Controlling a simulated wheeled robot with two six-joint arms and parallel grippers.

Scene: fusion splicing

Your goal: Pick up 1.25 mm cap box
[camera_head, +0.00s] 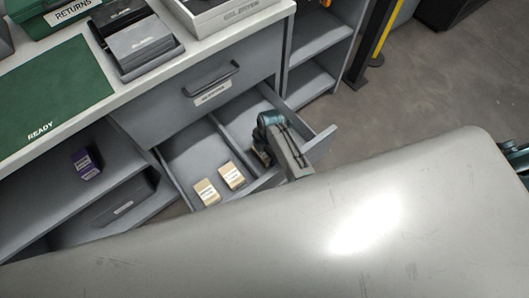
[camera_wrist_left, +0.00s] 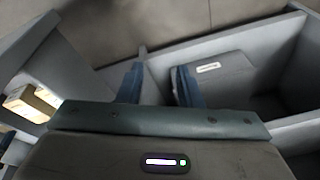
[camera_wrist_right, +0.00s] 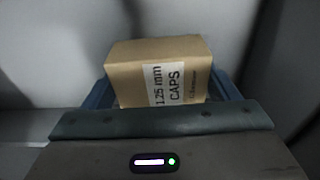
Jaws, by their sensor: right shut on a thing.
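The 1.25 mm cap box (camera_wrist_right: 160,70) is a tan carton with a white label reading "1.25 mm CAPS". In the right wrist view it sits between the fingers of my right gripper (camera_wrist_right: 165,95), which is shut on it. In the head view my right gripper (camera_head: 263,156) is down in the right compartment of the open drawer (camera_head: 190,152), and its arm hides the box. My left gripper (camera_wrist_left: 158,85) shows in the left wrist view, with its fingers apart and nothing seen held; I cannot make it out in the head view.
Two tan boxes (camera_head: 207,192) (camera_head: 232,175) lie in the drawer's left compartment. A purple box (camera_head: 86,162) and a dark bin (camera_head: 124,202) are on the shelves at left. The counter with the green mat (camera_head: 55,95) is above. Open shelving stands right of the drawer.

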